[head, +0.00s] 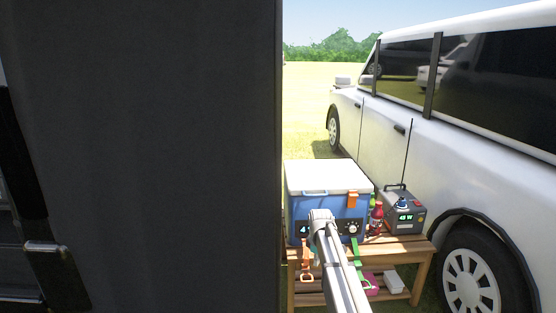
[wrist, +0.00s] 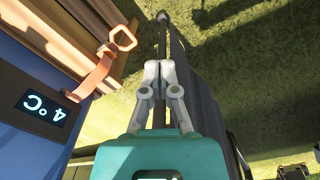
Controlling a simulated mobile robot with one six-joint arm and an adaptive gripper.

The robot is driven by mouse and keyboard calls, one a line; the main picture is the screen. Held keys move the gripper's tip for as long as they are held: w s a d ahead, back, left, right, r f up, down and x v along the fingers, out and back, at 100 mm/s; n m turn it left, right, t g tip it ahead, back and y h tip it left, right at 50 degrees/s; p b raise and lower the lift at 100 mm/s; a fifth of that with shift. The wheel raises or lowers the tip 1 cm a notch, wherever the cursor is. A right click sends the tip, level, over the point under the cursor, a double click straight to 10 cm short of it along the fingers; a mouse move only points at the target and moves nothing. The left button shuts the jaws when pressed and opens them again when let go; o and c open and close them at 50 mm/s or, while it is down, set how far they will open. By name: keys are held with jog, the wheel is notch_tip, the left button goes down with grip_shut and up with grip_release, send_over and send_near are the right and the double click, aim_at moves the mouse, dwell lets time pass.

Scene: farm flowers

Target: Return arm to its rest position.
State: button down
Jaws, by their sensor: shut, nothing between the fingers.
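My gripper (wrist: 158,68) shows in the wrist view with its two pale fingers together and nothing between them, beyond its teal body. Just left of it is the front of a blue cooler with a lit temperature display. In the head view my arm (head: 337,262) reaches up from the bottom edge in front of the blue cooler (head: 327,205). I cannot make out the fingers there. The cooler has a white lid and stands on a wooden table (head: 410,246). An orange strap (wrist: 98,72) hangs beside the cooler close to my gripper in the wrist view.
A large dark panel (head: 140,150) fills the left half of the head view. A white car (head: 470,150) stands close on the right. A grey radio (head: 405,213) and a red bottle (head: 376,218) are on the table. Grass (wrist: 245,75) is open to the right in the wrist view.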

jog(key=s+d+m, duration=0.3)
jog(key=s+m, duration=0.9)
jog(key=s, duration=1.8)
notch_tip(320, 180, up, 37)
jog(key=p, duration=3.6)
jog(key=shift+s+a+p, duration=0.25)
jog(key=shift+p, duration=0.15)
